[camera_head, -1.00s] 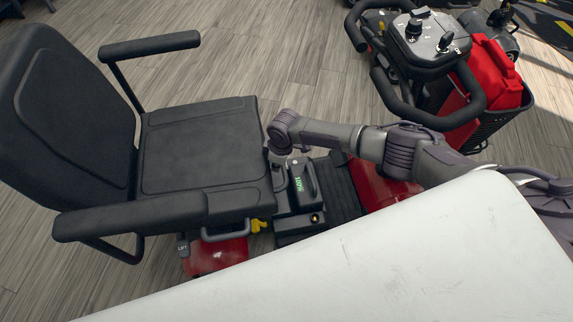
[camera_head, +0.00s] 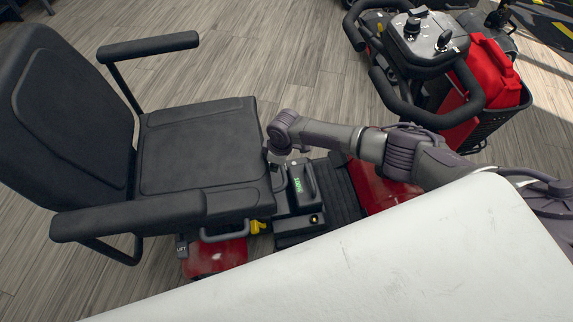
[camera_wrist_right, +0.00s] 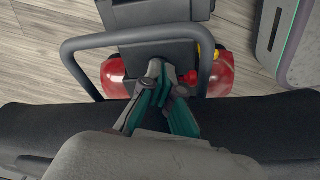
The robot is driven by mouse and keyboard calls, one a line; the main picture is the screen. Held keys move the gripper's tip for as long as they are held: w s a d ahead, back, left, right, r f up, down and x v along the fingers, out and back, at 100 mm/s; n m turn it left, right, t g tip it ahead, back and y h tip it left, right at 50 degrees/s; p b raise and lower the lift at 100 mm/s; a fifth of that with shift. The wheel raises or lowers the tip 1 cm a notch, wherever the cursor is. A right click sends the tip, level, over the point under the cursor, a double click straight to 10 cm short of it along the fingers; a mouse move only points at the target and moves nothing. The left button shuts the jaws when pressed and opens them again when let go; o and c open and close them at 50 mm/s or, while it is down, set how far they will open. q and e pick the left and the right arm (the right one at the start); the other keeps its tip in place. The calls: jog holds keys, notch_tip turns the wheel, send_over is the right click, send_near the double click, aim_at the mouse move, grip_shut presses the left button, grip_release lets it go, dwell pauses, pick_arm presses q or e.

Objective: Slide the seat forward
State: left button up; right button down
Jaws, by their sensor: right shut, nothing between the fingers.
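The black padded seat (camera_head: 195,150) of the red mobility scooter has a tall backrest (camera_head: 70,120) at the left and two armrests. Its front edge faces right, towards the battery box (camera_head: 298,188). My right gripper (camera_wrist_right: 155,75) is shut and empty at the front edge of the seat; in the head view its fingers are mostly hidden under the wrist. The wrist view shows a dark looped bar (camera_wrist_right: 85,42) around the fingers; I cannot tell whether they touch it. A grey handle (camera_head: 225,236) and a yellow lever (camera_head: 258,226) sit below the seat. My left gripper is out of view.
The scooter's tiller with its handlebar (camera_head: 393,98) and control panel stands at the upper right. A red bag (camera_head: 492,75) sits in a basket beyond it. Open wood-plank floor (camera_head: 270,50) lies behind the seat. A tag marked LIFT (camera_head: 181,247) hangs below it.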

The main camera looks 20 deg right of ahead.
aim_at(285, 176)
jog(key=shift+s+d+f, duration=0.5)
jog(key=shift+d+f, duration=0.2)
jog(key=shift+f, duration=0.1)
jog(key=shift+s+d+f, duration=0.5)
jog(key=shift+d+f, duration=0.15)
jog(key=shift+f, duration=0.15)
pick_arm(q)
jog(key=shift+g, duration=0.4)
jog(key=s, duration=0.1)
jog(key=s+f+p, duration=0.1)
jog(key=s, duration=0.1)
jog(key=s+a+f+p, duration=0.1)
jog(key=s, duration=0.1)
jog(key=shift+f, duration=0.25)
pick_arm(e)
jog(key=d, duration=0.9)
jog(key=shift+s+d+g, duration=0.25)
jog(key=shift+s+g, duration=0.05)
jog(key=shift+s, duration=0.1)
jog(key=shift+a+f, duration=0.1)
